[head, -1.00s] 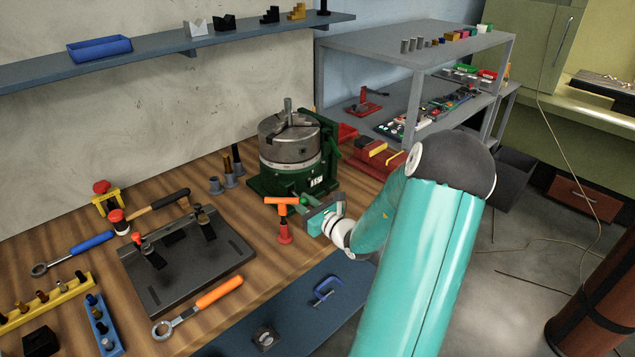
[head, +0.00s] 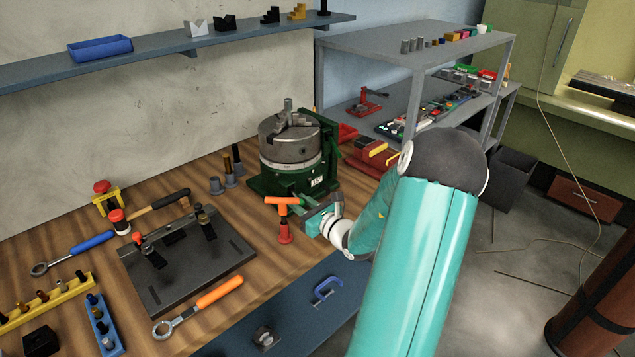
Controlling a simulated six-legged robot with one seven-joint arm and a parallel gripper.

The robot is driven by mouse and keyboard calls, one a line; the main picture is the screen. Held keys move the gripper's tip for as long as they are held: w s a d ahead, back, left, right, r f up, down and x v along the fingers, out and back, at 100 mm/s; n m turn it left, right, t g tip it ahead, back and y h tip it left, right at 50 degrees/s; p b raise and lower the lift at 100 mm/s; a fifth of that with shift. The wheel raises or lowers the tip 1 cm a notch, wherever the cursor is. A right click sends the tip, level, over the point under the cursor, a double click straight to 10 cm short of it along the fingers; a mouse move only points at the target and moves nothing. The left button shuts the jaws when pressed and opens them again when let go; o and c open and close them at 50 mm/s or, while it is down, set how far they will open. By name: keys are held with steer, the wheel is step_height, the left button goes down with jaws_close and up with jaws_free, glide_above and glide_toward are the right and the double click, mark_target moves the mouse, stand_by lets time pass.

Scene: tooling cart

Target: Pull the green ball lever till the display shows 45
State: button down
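A green rotary table (head: 268,187) with a grey three-jaw chuck (head: 290,147) stands at the back of the wooden bench. A small white display (head: 317,182) is on its front; its figures are too small to read surely. My gripper (head: 304,207) is low in front of the rotary table, close to its base, beside an orange-topped red tool (head: 284,222). The green ball lever cannot be made out; the gripper may hide it. Whether the fingers are closed on anything cannot be seen.
A black fixture plate (head: 185,265) and an orange-handled wrench (head: 200,305) lie to the left. Grey pegs (head: 226,176) stand left of the rotary table. A red vise (head: 372,155) is behind my arm. A blue clamp (head: 327,289) lies on the blue mat (head: 300,315).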

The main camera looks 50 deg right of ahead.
steer(key=shift+s+d, duration=0.15)
steer(key=shift+d, duration=0.6)
steer(key=shift+s+d, duration=0.15)
steer(key=shift+d, duration=0.6)
steer(key=shift+d+r, duration=0.1)
steer(key=shift+d, duration=0.65)
steer(key=shift+a, duration=0.1)
